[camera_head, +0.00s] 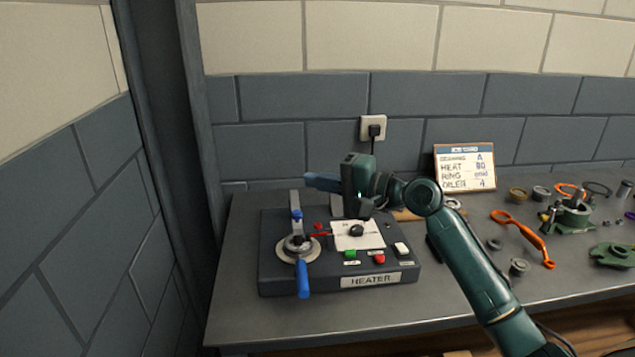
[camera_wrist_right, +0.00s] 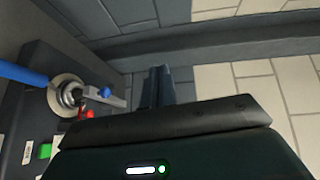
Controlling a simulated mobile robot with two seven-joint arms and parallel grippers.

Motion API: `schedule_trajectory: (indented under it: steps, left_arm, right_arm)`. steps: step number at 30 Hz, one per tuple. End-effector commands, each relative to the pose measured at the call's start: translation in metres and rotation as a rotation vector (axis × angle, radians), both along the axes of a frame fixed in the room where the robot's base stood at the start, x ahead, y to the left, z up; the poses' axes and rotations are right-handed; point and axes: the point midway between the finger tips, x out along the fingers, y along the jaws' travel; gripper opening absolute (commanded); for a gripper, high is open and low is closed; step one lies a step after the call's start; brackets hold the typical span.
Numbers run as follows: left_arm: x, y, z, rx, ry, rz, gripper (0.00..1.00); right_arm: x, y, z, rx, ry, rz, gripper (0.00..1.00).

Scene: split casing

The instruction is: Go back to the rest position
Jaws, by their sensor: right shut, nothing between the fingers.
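My right gripper (camera_head: 312,180) is above the back of the heater box (camera_head: 330,285), its fingers pointing left. In the right wrist view its fingers (camera_wrist_right: 160,85) are together with nothing between them. The heater has a round metal fitting (camera_head: 298,247) with a blue-handled lever (camera_head: 303,280) at its left side. It also carries a black dial (camera_head: 356,230) on a white plate, a green button (camera_head: 350,253), a red button (camera_head: 379,259) and a white switch (camera_head: 401,248). My gripper hides part of the heater's back. My left gripper is not in view.
A job card (camera_head: 465,167) stands at the back of the grey bench (camera_head: 250,325). To the right lie an orange tool (camera_head: 530,238), several rings and green casing parts (camera_head: 573,217). A plugged wall socket (camera_head: 373,128) is behind the heater. A dark post (camera_head: 165,150) stands at the left.

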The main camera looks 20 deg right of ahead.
Motion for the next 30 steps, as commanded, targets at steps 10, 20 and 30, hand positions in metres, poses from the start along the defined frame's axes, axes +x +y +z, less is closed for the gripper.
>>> schedule_trajectory:
  steps: [10, 20, 30]
  left_arm:
    - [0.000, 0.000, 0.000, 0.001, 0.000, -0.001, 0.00]
    - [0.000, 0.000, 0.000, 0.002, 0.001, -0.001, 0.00]
    - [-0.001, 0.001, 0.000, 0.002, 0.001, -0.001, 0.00]
  right_arm:
    - [-0.016, 0.016, -0.037, -0.111, 0.012, 0.026, 0.00]
    - [-0.157, 0.061, -0.216, -0.836, 0.063, 0.237, 0.00]
    - [-0.291, 0.034, -0.275, -1.333, 0.197, 0.443, 0.00]
